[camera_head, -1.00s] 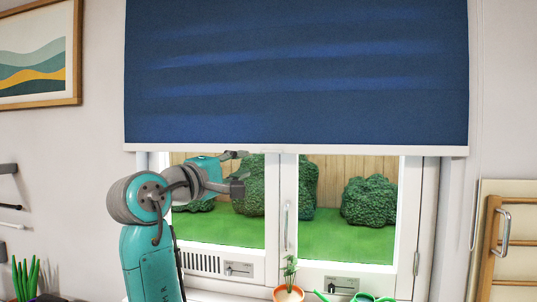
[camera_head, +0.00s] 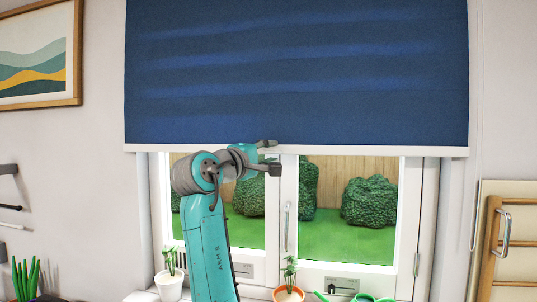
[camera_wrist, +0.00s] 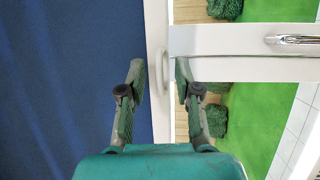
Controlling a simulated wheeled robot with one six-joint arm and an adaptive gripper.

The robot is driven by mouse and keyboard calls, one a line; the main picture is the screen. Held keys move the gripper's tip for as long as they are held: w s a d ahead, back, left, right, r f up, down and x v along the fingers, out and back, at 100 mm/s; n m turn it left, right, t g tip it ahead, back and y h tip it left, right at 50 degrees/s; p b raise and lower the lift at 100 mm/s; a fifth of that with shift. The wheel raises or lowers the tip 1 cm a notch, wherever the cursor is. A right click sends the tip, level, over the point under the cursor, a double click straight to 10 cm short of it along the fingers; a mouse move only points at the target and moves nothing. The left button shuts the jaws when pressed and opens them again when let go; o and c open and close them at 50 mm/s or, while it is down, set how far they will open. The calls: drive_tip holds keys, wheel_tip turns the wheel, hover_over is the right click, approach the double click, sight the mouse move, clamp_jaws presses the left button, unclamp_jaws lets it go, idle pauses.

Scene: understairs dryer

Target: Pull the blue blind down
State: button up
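The blue blind (camera_head: 296,75) hangs over the upper part of the window, with a pale bottom bar (camera_head: 370,150) along its lower edge. My gripper (camera_head: 270,157) is at the bar near the middle of the blind, one finger at the bar's height and one below. In the wrist view my gripper (camera_wrist: 160,85) is open, its fingers apart. There the blue blind (camera_wrist: 60,80) fills the left side, and the bottom bar (camera_wrist: 156,40) runs between the fingers. A small pale piece (camera_wrist: 163,70) also shows between them. I cannot tell whether the fingers touch the bar.
The window frame (camera_head: 427,215) lies behind, with an upright handle (camera_head: 286,226) below my gripper. Potted plants (camera_head: 289,294) stand along the sill. A wooden rack (camera_head: 492,245) is at the right, and a framed picture (camera_head: 40,50) hangs at the left.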

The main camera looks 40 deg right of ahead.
drive_tip(key=shift+d, duration=0.1)
clamp_jaws()
wheel_tip(320, 180, down, 25)
drive_tip(key=shift+r, duration=0.2)
idle(0.4)
drive_tip(key=shift+f, duration=0.1)
drive_tip(key=shift+c, duration=0.6)
unclamp_jaws()
drive_tip(key=shift+o, duration=0.6)
